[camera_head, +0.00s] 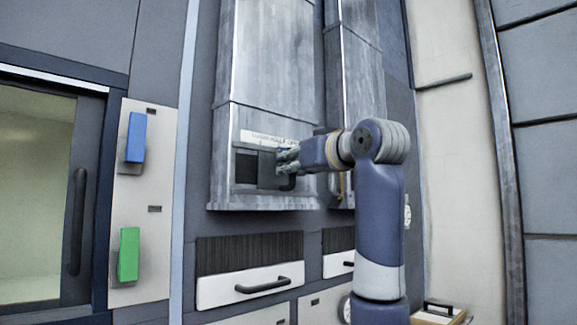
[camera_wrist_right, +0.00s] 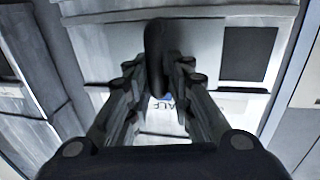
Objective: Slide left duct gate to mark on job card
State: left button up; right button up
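The left duct (camera_head: 265,60) is a tall grey metal duct with a gate opening near its lower end. A grey gate plate (camera_head: 267,170) covers part of the opening, leaving a dark gap (camera_head: 246,168) at its left; the gap also shows in the right wrist view (camera_wrist_right: 248,52). The job card cannot be made out. My left gripper is out of view.
A second duct (camera_head: 360,80) stands close on the right, partly behind my right arm. Below are a drawer with a dark handle (camera_head: 263,285) and a partly hidden gauge. At the left are a blue block (camera_head: 136,137), a green block (camera_head: 128,254) and a glazed door (camera_head: 35,190).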

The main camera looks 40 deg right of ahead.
jog(key=shift+s+a, duration=0.15)
jog(key=shift+s, duration=0.15)
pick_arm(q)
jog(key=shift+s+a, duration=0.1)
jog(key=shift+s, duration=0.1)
pick_arm(e)
jog(key=s+a, duration=0.1)
jog(key=s, duration=1)
jog(key=shift+s+a, duration=0.15)
jog(key=shift+s, duration=0.25)
